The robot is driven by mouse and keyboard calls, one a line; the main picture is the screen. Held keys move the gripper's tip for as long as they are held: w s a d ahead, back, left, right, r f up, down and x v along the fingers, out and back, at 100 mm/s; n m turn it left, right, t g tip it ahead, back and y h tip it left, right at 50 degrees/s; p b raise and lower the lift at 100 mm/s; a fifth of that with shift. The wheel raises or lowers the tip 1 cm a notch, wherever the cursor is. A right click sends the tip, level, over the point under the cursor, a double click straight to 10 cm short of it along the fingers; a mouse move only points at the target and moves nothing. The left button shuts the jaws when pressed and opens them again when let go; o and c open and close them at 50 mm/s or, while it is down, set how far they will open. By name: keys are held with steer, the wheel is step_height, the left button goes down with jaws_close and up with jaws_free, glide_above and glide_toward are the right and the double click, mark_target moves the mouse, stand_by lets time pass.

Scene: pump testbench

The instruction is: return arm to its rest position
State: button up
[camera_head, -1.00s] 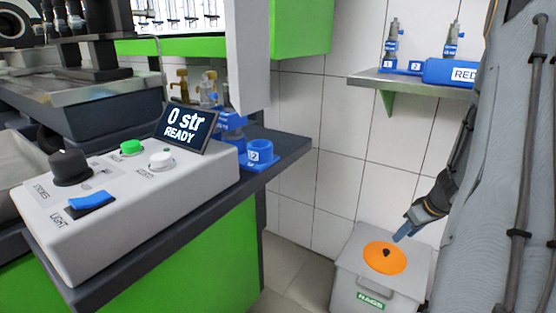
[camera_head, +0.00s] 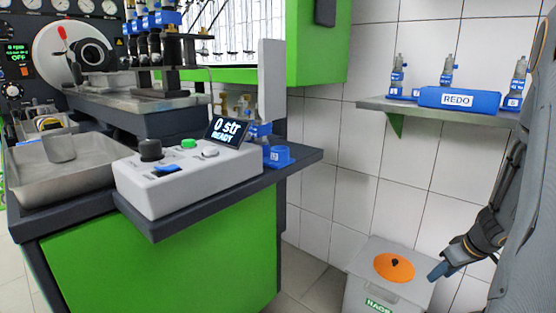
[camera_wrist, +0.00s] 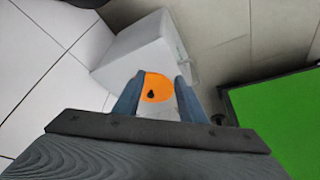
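My gripper (camera_head: 438,272) hangs at the lower right of the head view, beside the grey bin (camera_head: 356,292) with the orange lid (camera_head: 394,267). My arm runs up along the right edge of that view. In the wrist view, the two blue fingers of my gripper (camera_wrist: 159,78) stand apart with nothing held between them. The orange lid (camera_wrist: 155,88) shows beyond the gap, with the pale bin (camera_wrist: 135,47) around it.
The green-fronted bench (camera_head: 160,260) carries a control box (camera_head: 190,185) reading "0 str READY" and a metal tray (camera_head: 35,180). A wall shelf (camera_head: 430,107) holds a blue REDO tray (camera_head: 458,99) and several small pump parts. Some tiled floor shows between bench and bin.

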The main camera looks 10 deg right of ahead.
steer(key=w+a+r+h, duration=0.1)
steer(key=w+a+r, duration=0.25)
steer(key=a, duration=0.25)
steer(key=w+a+r+n+t, duration=0.1)
steer(key=w+a+r, duration=0.25)
steer(key=a, duration=0.35)
steer(key=w+a+r+h, duration=0.1)
steer(key=w+a+r, duration=0.2)
steer(key=w+a, duration=0.25)
steer(key=s+a+r+n, duration=0.1)
steer(key=s+a+r, duration=0.1)
steer(key=a, duration=0.6)
steer(key=s+a+r, duration=0.2)
steer(key=s+a, duration=0.1)
steer(key=a, duration=0.5)
steer(key=s+a+r+n+g+y, duration=0.1)
steer(key=s+a+n+g+y, duration=0.3)
steer(key=s+a, duration=2)
steer(key=s+d+r+m+g+h+p, duration=0.1)
steer(key=d+r+m+p, duration=0.6)
steer(key=d+r+p, duration=1.3)
step_height(320, 180, up, 4)
steer(key=s+h+p, duration=0.1)
steer(key=s+p, duration=0.1)
steer(key=p, duration=0.4)
steer(key=shift+s+g, duration=0.2)
steer(key=shift+g, duration=0.1)
